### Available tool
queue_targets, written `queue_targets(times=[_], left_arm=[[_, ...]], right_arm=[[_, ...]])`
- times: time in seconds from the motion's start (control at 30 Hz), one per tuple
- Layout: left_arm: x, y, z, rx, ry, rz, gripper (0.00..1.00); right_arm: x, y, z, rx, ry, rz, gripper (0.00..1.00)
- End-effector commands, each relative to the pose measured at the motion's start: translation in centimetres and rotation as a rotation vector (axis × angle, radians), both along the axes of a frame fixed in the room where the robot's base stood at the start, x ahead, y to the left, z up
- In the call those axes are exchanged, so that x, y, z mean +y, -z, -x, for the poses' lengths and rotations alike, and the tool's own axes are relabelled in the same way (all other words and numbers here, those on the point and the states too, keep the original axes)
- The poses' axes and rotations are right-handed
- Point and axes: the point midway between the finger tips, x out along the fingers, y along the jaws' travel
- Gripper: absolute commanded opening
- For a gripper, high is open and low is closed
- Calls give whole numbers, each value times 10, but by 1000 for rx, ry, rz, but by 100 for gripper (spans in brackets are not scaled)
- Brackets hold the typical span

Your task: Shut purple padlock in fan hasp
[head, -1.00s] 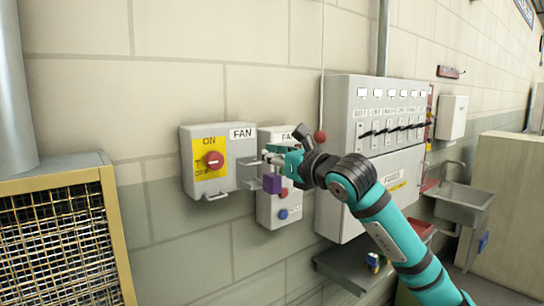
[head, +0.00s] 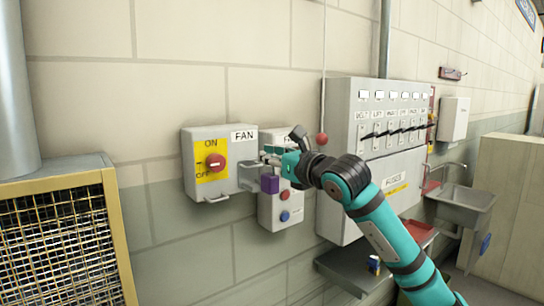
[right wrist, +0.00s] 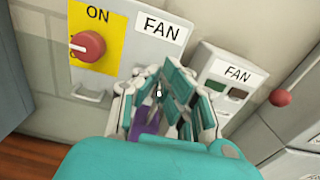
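The purple padlock (head: 270,184) hangs below the fingers of my right gripper (head: 266,158), just right of the fan switch box (head: 206,136). In the right wrist view the fingers of my right gripper (right wrist: 160,88) are closed around the purple padlock (right wrist: 146,121), which is mostly hidden. The grey fan hasp (head: 249,183) sticks out at the box's right side, close to the padlock. I cannot tell whether the shackle passes through the hasp or is closed. The red fan knob (head: 215,161) is on a yellow plate. My left gripper is out of view.
A second grey box with buttons (head: 283,222), also labelled FAN, sits right behind the padlock. A red ball on a cord (head: 321,139) hangs beside the large fuse cabinet (head: 345,105). A grey shelf (head: 345,268) and a sink (head: 462,200) lie right. A mesh cage (head: 55,245) stands left.

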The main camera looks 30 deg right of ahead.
Motion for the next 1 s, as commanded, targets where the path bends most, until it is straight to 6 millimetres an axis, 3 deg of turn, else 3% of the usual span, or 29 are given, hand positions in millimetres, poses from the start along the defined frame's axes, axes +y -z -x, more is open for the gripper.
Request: queue_targets(times=[1.0], left_arm=[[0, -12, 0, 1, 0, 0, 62]], right_arm=[[3, -1, -31, -2, -1, -1, 0]])
